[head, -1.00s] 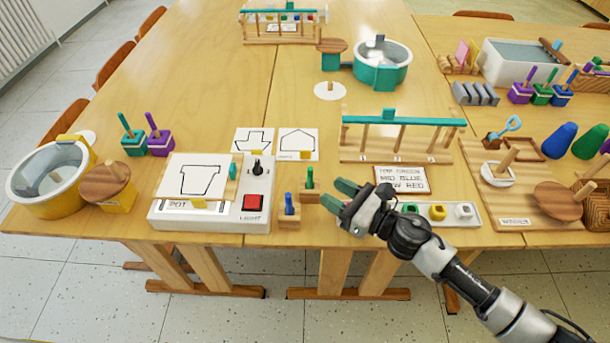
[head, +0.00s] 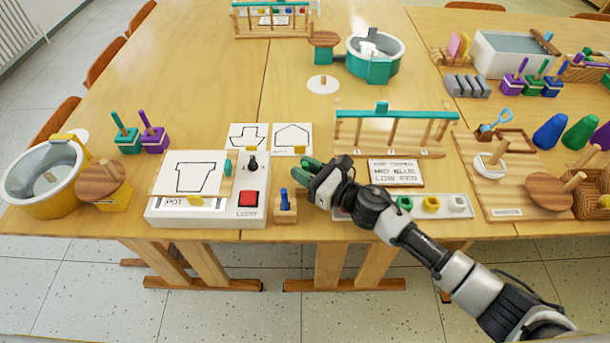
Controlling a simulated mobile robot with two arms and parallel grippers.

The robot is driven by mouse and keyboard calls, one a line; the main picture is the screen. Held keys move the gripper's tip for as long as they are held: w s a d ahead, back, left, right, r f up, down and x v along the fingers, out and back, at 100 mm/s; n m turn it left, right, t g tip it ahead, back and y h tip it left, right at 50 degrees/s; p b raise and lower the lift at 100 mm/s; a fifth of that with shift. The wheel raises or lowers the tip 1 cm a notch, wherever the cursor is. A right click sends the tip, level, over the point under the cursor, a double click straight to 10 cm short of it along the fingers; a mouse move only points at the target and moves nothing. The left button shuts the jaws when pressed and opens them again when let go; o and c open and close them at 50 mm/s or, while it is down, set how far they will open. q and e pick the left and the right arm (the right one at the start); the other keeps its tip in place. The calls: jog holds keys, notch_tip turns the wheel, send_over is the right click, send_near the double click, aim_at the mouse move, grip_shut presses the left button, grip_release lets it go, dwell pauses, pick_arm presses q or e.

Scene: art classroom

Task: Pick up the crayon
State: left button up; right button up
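A small blue crayon-like peg (head: 284,198) stands upright in a wooden block (head: 285,214) at the table's front edge, just right of the white light box. The similar green peg and its block, which stood behind it, are now hidden by my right gripper. My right gripper (head: 311,169) has green fingertips that point left at the green peg's place. I cannot tell whether they are around it, touching it or in front of it, or how far apart they are. My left gripper is not in view.
The white light box (head: 222,218) with a red button stands left of the blocks. A wooden rack with a teal top bar (head: 382,111), a lettered card (head: 396,173) and a tray of coloured pieces (head: 458,206) stand to the right. Bare table lies behind the drawing cards.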

aim_at(305, 163)
grip_shut()
jog(key=shift+r, duration=0.1)
jog(key=shift+r, duration=0.25)
notch_tip(305, 163, up, 4)
jog(key=shift+f+p, duration=0.2)
jog(key=shift+p, duration=0.6)
jog(key=s+d+r, duration=0.6)
jog(key=d, duration=0.4)
jog(key=shift+r, duration=0.35)
jog(key=shift+p, duration=0.3)
